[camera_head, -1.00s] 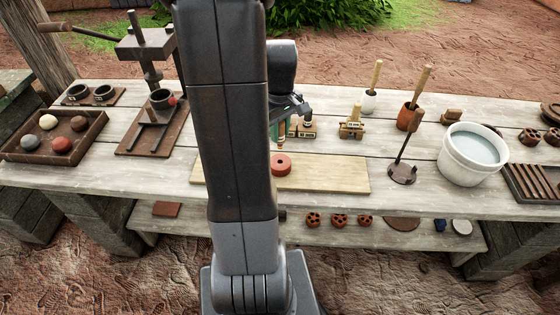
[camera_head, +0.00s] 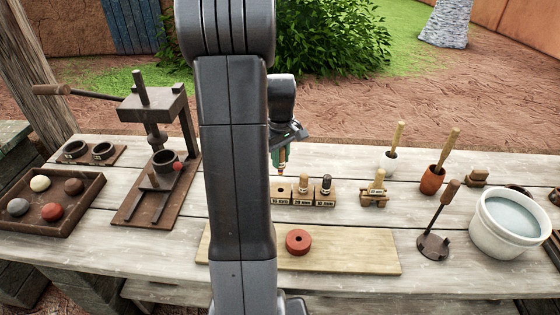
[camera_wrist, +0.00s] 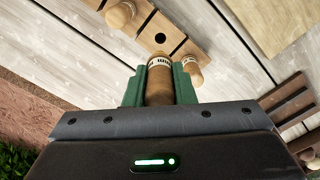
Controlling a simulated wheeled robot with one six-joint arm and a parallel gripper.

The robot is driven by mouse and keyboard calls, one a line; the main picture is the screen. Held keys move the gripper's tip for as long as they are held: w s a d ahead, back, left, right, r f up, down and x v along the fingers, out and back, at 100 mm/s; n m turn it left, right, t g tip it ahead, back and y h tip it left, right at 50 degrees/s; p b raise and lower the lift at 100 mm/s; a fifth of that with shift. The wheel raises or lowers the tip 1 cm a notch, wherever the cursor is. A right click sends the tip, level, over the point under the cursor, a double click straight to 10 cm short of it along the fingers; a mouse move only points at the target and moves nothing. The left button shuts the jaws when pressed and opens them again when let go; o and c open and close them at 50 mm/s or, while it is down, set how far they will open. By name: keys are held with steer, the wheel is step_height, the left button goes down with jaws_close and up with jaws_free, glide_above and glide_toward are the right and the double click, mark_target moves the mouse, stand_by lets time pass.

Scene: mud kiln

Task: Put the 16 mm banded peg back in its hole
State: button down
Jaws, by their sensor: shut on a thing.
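The banded peg (camera_wrist: 159,88) is wooden with a pale ringed band near one end. My gripper (camera_wrist: 160,76) is shut on it, with a green finger on each side. In the head view my gripper (camera_head: 283,150) holds it upright over the left end of the wooden peg block (camera_head: 303,201). The block also shows in the wrist view (camera_wrist: 149,22), with a dark open hole and a standing peg (camera_wrist: 121,14). Another peg (camera_wrist: 194,70) shows beside the right finger. Two pegs stand in the block in the head view. Whether the held peg's tip touches the block is unclear.
A red ring (camera_head: 298,241) lies on a pale board (camera_head: 350,252) in front of the block. A small wooden stand (camera_head: 376,192) is to the right. A press (camera_head: 158,160) and ball tray (camera_head: 50,205) are left; a white bucket (camera_head: 508,222) is right.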

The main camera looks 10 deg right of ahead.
mark_target(281, 149)
steer(key=shift+s+f+b, duration=0.15)
steer(key=shift+f+b, duration=0.2)
steer(key=shift+f, duration=0.1)
steer(key=shift+f+b, duration=1.9)
steer(key=shift+f, duration=0.8)
steer(key=shift+f+b, duration=1)
steer(key=shift+f, duration=0.75)
stand_by(0.5)
steer(key=c, duration=1.1)
jaws_free()
step_height(281, 149, up, 14)
steer(key=shift+f+p, duration=0.1)
steer(key=shift+p, duration=0.25)
